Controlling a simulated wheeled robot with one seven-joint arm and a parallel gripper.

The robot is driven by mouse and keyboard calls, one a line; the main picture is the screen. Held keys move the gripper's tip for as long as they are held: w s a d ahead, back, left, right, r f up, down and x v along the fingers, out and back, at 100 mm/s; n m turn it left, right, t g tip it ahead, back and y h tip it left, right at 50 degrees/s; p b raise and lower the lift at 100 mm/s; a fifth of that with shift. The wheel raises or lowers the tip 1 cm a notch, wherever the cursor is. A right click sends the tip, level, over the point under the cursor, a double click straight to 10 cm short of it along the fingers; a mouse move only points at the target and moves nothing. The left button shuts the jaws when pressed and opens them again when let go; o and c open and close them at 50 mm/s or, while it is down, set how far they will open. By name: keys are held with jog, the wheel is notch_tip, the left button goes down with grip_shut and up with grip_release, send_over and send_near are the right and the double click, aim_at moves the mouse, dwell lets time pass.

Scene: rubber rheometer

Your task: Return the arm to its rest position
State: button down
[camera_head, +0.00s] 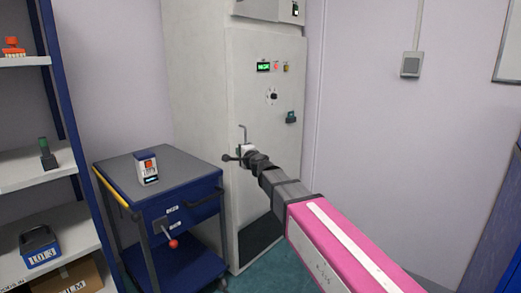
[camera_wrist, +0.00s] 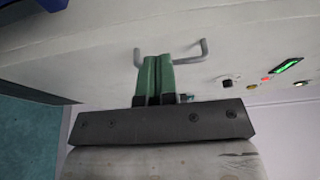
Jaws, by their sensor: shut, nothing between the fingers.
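My gripper (camera_wrist: 158,75) has its two green fingers pressed together with nothing between them. In the wrist view it points at the pale face of the tall cabinet (camera_wrist: 90,55). A thin grey bent handle (camera_wrist: 205,50) shows on both sides of the fingertips; its middle is hidden behind them. In the head view my pink and grey arm reaches out from the lower right toward the cabinet (camera_head: 240,95). The gripper end (camera_head: 236,157) is at the cabinet's front, just below the bent grey handle (camera_head: 243,132). I cannot tell whether the fingers touch it.
A blue trolley (camera_head: 185,185) stands left of the cabinet, with a small white and dark device (camera_head: 146,168) on top and a red-knobbed lever (camera_head: 172,243) at its front. A shelf rack (camera_head: 40,165) is at far left. The cabinet has a lit green display (camera_head: 263,67).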

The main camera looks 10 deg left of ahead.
jog(key=s+d+f+n+g+h, duration=0.2)
jog(key=d+f+n+g, duration=0.2)
jog(key=d+f, duration=0.8)
jog(key=s+d+f+n+g+h, duration=0.2)
jog(key=d+f+n+g+h, duration=0.15)
jog(key=d+f, duration=0.8)
jog(key=s+d+f+g+h, duration=0.2)
jog(key=s+d+f, duration=0.2)
jog(key=d, duration=0.4)
jog(key=s+d+f+n+g+h, duration=0.1)
jog(key=s+d+f, duration=0.3)
jog(key=d, duration=0.5)
jog(key=s+d+f+n+g+h, duration=0.1)
jog(key=s+d+f+g+h, duration=0.2)
jog(key=s+d, duration=0.3)
jog(key=shift+s+d+f, duration=0.25)
jog(key=shift+d+f, duration=0.6)
jog(key=shift+d, duration=0.35)
jog(key=shift+a, duration=0.1)
